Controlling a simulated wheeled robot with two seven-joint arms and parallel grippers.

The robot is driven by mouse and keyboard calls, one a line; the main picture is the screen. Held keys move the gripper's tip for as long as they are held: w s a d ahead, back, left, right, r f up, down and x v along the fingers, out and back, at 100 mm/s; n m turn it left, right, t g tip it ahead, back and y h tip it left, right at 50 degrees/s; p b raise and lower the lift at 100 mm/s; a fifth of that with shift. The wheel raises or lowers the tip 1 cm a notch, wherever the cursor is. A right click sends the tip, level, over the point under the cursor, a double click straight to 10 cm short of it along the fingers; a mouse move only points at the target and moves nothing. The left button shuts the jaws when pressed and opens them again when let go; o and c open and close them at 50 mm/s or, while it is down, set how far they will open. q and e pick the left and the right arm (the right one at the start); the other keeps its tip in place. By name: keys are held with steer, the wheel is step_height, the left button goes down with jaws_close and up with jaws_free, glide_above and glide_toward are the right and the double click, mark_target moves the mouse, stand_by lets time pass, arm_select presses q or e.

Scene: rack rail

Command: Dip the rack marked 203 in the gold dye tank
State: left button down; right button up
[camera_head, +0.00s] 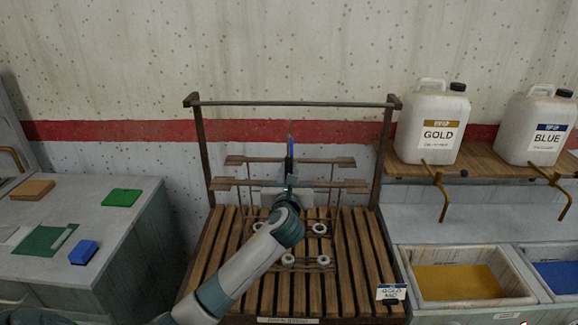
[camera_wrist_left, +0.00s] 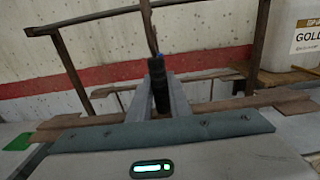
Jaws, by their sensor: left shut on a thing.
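My left gripper (camera_head: 289,178) is at the wooden drip stand, shut on the dark upright grip of a rack (camera_wrist_left: 158,88). A thin rod runs up from this grip in the left wrist view. Wooden rack bars (camera_head: 340,184) spread to both sides behind my gripper, with white rings (camera_head: 319,228) lower down over the slats. My arm hides part of them. I cannot read a 203 mark on any rack. The gold dye tank (camera_head: 424,304), an open trough of gold liquid, is at the lower right. My right gripper is not in view.
A rail (camera_head: 290,103) on two posts spans the slatted stand (camera_head: 367,270). A GOLD sign (camera_head: 392,292) stands between stand and gold tank. A blue tank (camera_head: 560,276) is further right. Jugs (camera_head: 432,122) with brass taps sit above. A grey cabinet (camera_head: 85,190) is at left.

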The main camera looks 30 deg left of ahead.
arm_select(q)
steer(key=shift+p+v, duration=1.15)
steer(key=shift+v, duration=1)
steer(key=shift+p+v, duration=0.7)
steer(key=shift+v, duration=0.8)
steer(key=shift+w+r, duration=0.1)
steer(key=shift+r, duration=0.05)
